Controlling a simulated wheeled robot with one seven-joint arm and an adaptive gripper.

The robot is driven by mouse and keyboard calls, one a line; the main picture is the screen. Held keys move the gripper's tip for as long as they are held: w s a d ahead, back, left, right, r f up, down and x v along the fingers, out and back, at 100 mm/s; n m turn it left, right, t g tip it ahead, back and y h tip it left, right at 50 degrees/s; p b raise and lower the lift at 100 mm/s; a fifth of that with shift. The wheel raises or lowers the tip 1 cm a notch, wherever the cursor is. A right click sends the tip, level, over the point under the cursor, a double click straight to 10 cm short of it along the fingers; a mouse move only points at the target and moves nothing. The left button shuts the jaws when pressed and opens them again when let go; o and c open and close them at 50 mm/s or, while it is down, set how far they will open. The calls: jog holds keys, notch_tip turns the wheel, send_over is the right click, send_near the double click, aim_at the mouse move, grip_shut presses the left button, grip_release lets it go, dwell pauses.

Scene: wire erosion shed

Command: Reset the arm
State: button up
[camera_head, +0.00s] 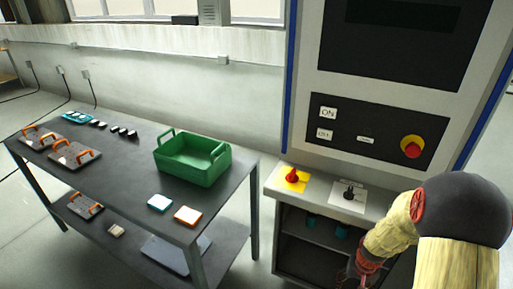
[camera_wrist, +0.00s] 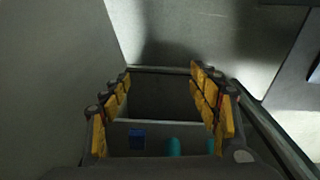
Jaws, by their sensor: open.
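My arm shows at the lower right of the head view, bent in front of the machine cabinet. My gripper shows in the wrist view (camera_wrist: 163,100), with its yellow-padded fingers spread apart. It is open and nothing is between the fingers. Beyond the fingers is the open shelf space under the machine's ledge. A blue item (camera_wrist: 137,139) and teal items (camera_wrist: 173,146) stand in there, beyond and below the fingertips. In the head view the fingertips are hidden at the bottom edge.
The machine (camera_head: 375,125) has a red emergency button (camera_head: 412,147). Its ledge (camera_head: 322,190) carries a red knob (camera_head: 292,175) and a black knob (camera_head: 349,192). A dark table (camera_head: 128,180) at left holds a green crate (camera_head: 218,172) and plates with orange handles. Floor at far left is clear.

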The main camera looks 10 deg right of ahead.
jog(key=s+a+r+n+t, duration=0.1)
jog(key=s+a+r, duration=0.3)
jog(key=r, duration=0.8)
jog(key=s+a+r+n+t+p, duration=0.1)
jog(key=s+a+r, duration=0.3)
jog(key=a+r, duration=0.5)
jog(key=s+a+r+n+t, duration=0.2)
jog(key=s+a+r, duration=0.3)
jog(key=r, duration=1.2)
jog(key=shift+a+r+n+t+p, duration=0.15)
jog(key=shift+a+n+t+p, duration=0.3)
jog(key=shift+a, duration=0.2)
jog(key=shift+c, duration=1)
